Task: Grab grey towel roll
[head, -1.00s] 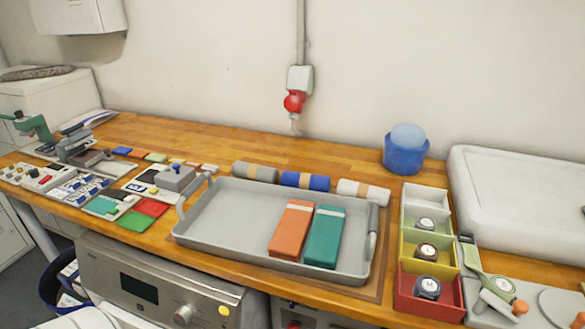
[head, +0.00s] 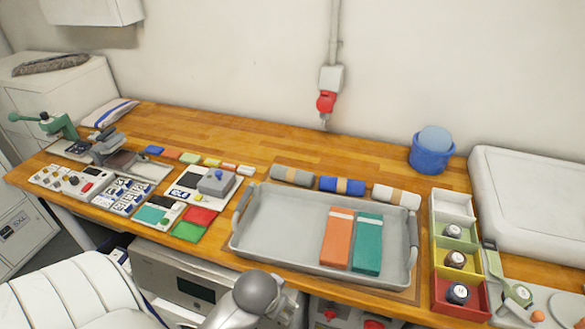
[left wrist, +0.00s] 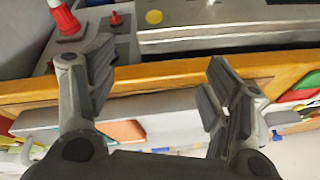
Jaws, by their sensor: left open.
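The grey towel roll (head: 292,175) lies on the wooden bench behind the tray, with a tan band around its middle. It is leftmost of three rolls, beside a blue roll (head: 342,185) and a white roll (head: 396,196). My left gripper (left wrist: 158,82) is open and empty in the left wrist view, near the bench's front edge and apart from the roll. I cannot make out the grey roll in that view. A grey part of my arm shows at the bottom of the head view. My right gripper is not in view.
The grey tray (head: 285,235) holds an orange packet (head: 337,240) and a green packet (head: 367,242), in front of the rolls. Coloured bins (head: 462,292) stand at right, a blue bucket (head: 431,156) behind. Bare wood lies behind the rolls. A white chair (head: 75,300) stands in front.

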